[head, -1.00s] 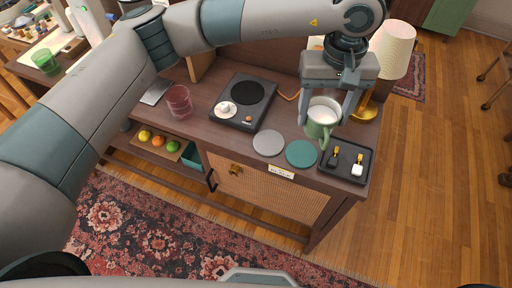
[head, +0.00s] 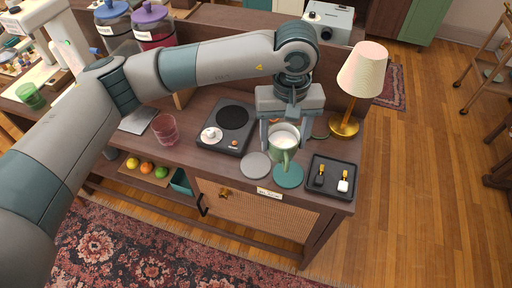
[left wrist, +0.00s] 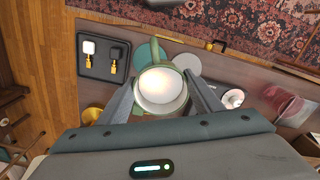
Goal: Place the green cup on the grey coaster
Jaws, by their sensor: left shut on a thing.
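The green cup (head: 285,157) has a pale inside and a handle toward the front. My left gripper (head: 285,138) is shut on it and holds it upright, apparently above the cabinet top. The cup also shows between the fingers in the left wrist view (left wrist: 162,107). The grey coaster (head: 255,165) lies bare on the cabinet top, to the left and front of the cup; it also shows in the left wrist view (left wrist: 187,62). A teal coaster (head: 288,177) lies just in front of the cup, partly covered by its handle. My right gripper is not in view.
A black tray (head: 319,194) with small items is right of the teal coaster. A lamp (head: 361,72) stands behind it. A dark hotplate-like device (head: 237,140) is left of the cup, and a reddish glass (head: 165,129) stands farther left. The coasters lie near the front edge.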

